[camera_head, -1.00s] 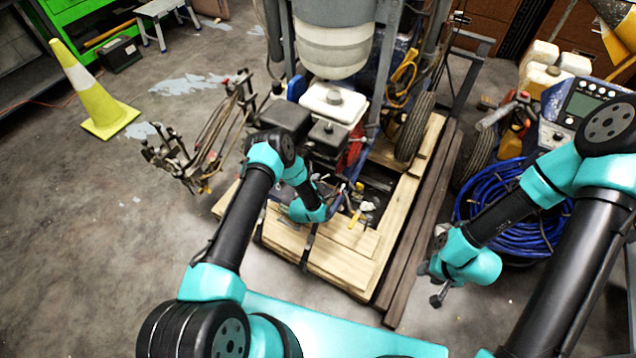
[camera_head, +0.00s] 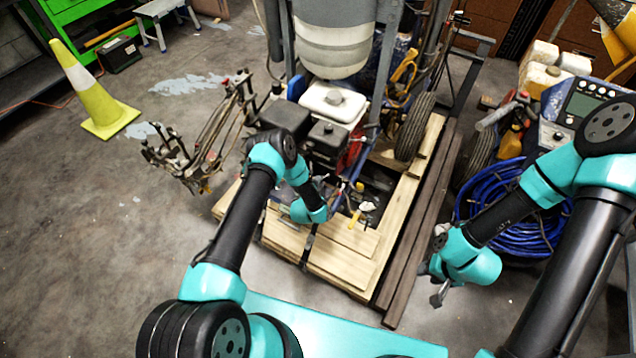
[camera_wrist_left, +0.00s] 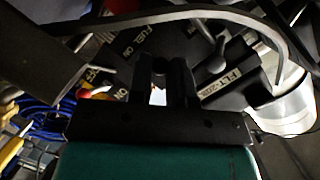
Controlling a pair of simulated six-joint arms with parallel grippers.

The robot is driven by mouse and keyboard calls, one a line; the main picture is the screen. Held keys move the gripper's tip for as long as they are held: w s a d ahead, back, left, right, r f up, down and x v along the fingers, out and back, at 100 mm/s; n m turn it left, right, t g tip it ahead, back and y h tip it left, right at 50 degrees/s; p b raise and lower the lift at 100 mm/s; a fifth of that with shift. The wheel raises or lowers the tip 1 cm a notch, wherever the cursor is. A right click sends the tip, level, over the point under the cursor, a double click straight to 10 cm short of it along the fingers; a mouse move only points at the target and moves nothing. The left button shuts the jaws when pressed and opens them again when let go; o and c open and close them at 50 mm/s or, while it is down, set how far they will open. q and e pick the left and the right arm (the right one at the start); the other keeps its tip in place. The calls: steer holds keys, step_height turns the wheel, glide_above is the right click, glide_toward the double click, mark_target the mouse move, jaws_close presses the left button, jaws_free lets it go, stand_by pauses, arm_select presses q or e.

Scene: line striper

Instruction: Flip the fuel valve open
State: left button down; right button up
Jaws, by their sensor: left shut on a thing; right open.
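The engine (camera_head: 325,125) of the line striper stands on a wooden pallet (camera_head: 345,255) in the head view. In the left wrist view a dark panel carries a "FUEL ON" label (camera_wrist_left: 130,47). My left gripper (camera_wrist_left: 170,70) is at this panel, its dark fingers close together and shut on a small dark part that looks like the fuel valve lever; the fingers hide most of it. In the head view my left gripper (camera_head: 330,192) is low beside the engine, its tips partly hidden. My right gripper (camera_head: 432,282) is open and empty, right of the pallet.
A grey lever with a rounded end (camera_wrist_left: 214,60) and a curved metal bar (camera_wrist_left: 200,14) are close to the left fingers. A blue hose coil (camera_head: 500,215) lies at the right. A yellow cone (camera_head: 95,95) stands far left on open floor.

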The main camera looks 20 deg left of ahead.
arm_select(q)
steer(key=shift+d, duration=0.1)
steer(key=shift+s+d+n+y, duration=0.15)
steer(key=shift+d+n+y, duration=0.25)
steer(key=shift+n+y, duration=0.55)
steer(key=shift+s+d+n+y, duration=0.15)
steer(key=shift+d+n+y, duration=0.2)
steer(key=shift+n+y, duration=0.55)
steer(key=n+y, duration=0.1)
steer(key=d+n+g+y, duration=0.1)
steer(key=y, duration=0.1)
steer(key=shift+s+d+y, duration=0.1)
steer(key=shift+y, duration=0.15)
steer(key=n+g+y, duration=0.1)
steer(key=d+n+g+y, duration=0.1)
steer(key=n+y, duration=0.1)
steer(key=shift+d+g+y, duration=0.3)
steer(key=shift+w+d+n+g+y, duration=0.15)
steer(key=shift+d+n+g+y, duration=0.2)
steer(key=shift+n+g+y, duration=0.45)
steer(key=shift+w+d+n+g+y, duration=0.15)
steer(key=shift+d+n+g+y, duration=0.15)
steer(key=shift+n+g+y, duration=0.45)
steer(key=c, duration=1.1)
jaws_free()
steer(key=shift+o, duration=0.2)
